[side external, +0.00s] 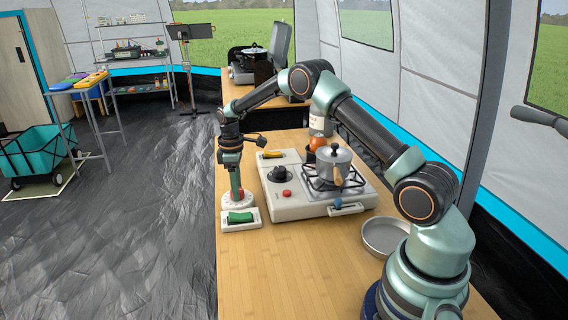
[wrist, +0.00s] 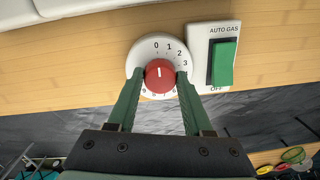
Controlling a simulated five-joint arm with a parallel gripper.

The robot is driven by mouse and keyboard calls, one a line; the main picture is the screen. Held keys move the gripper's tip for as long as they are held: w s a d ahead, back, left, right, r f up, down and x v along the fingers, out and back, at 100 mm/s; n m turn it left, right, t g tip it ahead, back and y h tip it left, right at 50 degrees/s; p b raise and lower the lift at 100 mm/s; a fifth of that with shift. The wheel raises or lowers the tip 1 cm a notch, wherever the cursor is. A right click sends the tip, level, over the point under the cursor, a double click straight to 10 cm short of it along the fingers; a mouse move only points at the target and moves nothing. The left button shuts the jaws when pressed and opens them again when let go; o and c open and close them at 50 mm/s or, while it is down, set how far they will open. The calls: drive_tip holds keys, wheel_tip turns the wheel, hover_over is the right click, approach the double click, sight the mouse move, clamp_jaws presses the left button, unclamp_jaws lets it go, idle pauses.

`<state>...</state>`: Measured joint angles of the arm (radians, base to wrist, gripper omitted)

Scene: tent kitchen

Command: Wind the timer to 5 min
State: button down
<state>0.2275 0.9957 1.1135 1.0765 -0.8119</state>
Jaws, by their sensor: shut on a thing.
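The timer (wrist: 136,63) is a round white dial with a red knob (wrist: 159,76) at its middle. Its numbers 0, 1, 2 and 3 show along the upper and right side; the lower ones are partly hidden by my fingers. The white line on the knob points up, close to the 0. My gripper (wrist: 160,80) has its green fingers on the left and right sides of the red knob and is shut on it. In the side view my gripper (side external: 237,192) points down onto the timer (side external: 249,203) on the table.
A white AUTO GAS plate with a green rocker switch (wrist: 223,64) stands close right of the timer. The stove (side external: 300,208), with a pot (side external: 333,165) on it, is beside the timer. A round metal pan (side external: 385,236) lies near my base. The front of the wooden table (side external: 285,275) is clear.

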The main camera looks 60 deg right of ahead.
drive_tip(key=m, duration=0.6)
drive_tip(key=shift+d, duration=0.15)
drive_tip(key=m, duration=0.6)
drive_tip(key=shift+t, duration=0.4)
drive_tip(key=m, duration=0.6)
drive_tip(key=shift+m, duration=0.3)
drive_tip(key=m, duration=0.6)
drive_tip(key=shift+s, duration=0.1)
drive_tip(key=shift+m+t, duration=0.3)
drive_tip(key=shift+m, duration=0.1)
drive_tip(key=shift+c, duration=1.5)
unclamp_jaws()
drive_tip(key=shift+a, duration=0.2)
